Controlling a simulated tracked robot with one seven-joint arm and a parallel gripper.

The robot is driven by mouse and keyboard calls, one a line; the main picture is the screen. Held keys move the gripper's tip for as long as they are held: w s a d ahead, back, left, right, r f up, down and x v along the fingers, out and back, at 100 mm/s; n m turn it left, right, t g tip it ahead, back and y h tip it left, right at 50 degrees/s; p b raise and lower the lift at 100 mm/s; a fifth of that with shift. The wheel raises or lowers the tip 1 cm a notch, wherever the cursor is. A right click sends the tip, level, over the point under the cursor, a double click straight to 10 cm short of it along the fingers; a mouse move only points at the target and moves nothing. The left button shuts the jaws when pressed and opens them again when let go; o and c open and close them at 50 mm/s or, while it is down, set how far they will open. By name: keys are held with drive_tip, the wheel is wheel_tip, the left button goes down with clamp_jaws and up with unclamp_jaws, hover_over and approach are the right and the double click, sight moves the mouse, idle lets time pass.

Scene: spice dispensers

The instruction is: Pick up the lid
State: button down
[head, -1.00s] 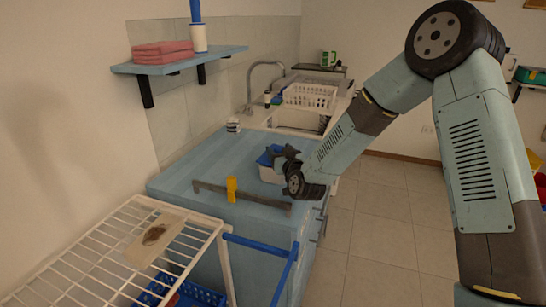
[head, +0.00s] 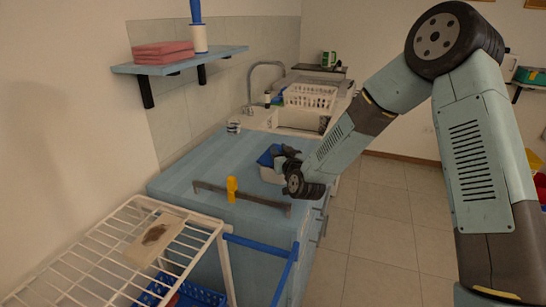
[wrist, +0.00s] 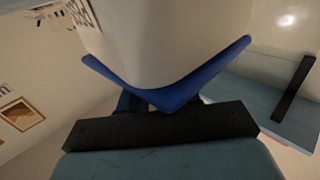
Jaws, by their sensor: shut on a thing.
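The blue lid (head: 265,158) is on the white container (head: 268,175) at the right side of the blue counter. My gripper (head: 279,152) is at the lid's right side and is shut on it. In the wrist view the lid's blue rim (wrist: 170,96) runs right in front of the dark gripper. The container's white wall (wrist: 165,40), with dark lettering, fills the top of that view. The fingertips are mostly hidden, and I cannot tell whether the lid is apart from the container.
A dark bar (head: 245,196) with a yellow piece (head: 232,190) runs along the counter's front edge. A white wire rack (head: 120,250) stands at front left. A sink with a white basket (head: 310,96) lies behind. The middle of the blue counter (head: 205,165) is clear.

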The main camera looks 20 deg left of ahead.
drive_tip(key=shift+r, duration=0.55)
wheel_tip(320, 180, up, 2)
drive_tip(key=shift+s+r, duration=0.1)
drive_tip(key=shift+r, duration=0.15)
drive_tip(key=s+d+r, duration=0.7)
drive_tip(key=s+r, duration=0.2)
drive_tip(key=s, duration=0.2)
drive_tip(key=n+g, duration=0.1)
drive_tip(key=g, duration=0.1)
hover_over(280, 150)
drive_tip(key=f, duration=0.4)
drive_tip(key=shift+w+a+f, duration=0.2)
drive_tip(key=shift+w+f, duration=0.05)
drive_tip(key=shift+f, duration=3.75)
drive_tip(key=shift+s, duration=0.1)
